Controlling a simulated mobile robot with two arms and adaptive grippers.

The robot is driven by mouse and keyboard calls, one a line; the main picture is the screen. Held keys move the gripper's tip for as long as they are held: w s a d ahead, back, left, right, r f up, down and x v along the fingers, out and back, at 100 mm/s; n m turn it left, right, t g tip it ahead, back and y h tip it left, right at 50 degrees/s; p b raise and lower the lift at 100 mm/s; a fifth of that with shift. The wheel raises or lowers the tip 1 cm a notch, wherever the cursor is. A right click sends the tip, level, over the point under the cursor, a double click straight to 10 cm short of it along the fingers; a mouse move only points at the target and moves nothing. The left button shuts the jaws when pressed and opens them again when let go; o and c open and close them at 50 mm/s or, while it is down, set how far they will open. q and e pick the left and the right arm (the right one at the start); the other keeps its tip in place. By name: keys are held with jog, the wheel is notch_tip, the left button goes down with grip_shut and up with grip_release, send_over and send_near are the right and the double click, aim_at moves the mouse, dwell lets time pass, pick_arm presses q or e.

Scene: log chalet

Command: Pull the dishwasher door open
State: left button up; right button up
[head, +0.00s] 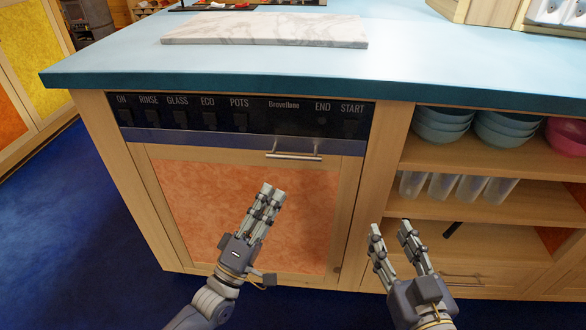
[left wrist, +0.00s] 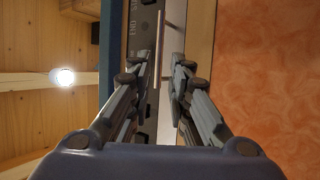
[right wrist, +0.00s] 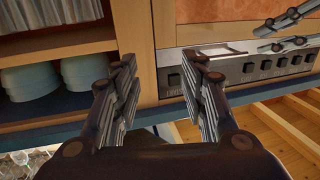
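The dishwasher door (head: 200,185) has an orange panel in a wooden frame, and it is closed flush with the cabinet. Its short metal bar handle (head: 293,156) is at the top right, below the black control panel (head: 265,112). My left gripper (head: 271,190) is in front of the door, below and left of the handle in the head view, and holds nothing. In the left wrist view the left fingers (left wrist: 160,62) are apart, with the handle (left wrist: 159,45) beyond them. My right gripper (head: 391,228) is open and empty, right of the door; its spread fingers show in the right wrist view (right wrist: 164,62).
A blue countertop (head: 120,70) with a marble board (head: 265,29) overhangs the dishwasher. Open shelves on the right hold bowls (head: 442,124) and clear cups (head: 457,186). Blue floor (head: 60,220) is clear at left.

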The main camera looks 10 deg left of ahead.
aim_at(293, 157)
pick_arm(q)
jog(key=shift+b+x, duration=0.55)
jog(key=shift+x, duration=4.8)
pick_arm(e)
jog(key=shift+s+a+r+t+y, duration=0.15)
jog(key=shift+r+t, duration=0.4)
jog(key=shift+r, duration=0.4)
jog(key=shift+a+r+t+y, duration=0.15)
jog(key=shift+r+t, duration=0.35)
jog(key=shift+r, duration=0.5)
jog(key=shift+s+a+r+t+y, duration=0.1)
jog(key=shift+r+t+y, duration=0.1)
jog(key=shift+r+t, duration=0.55)
jog(key=shift+r, duration=0.2)
pick_arm(q)
grip_shut()
pick_arm(e)
jog(key=shift+d, duration=0.1)
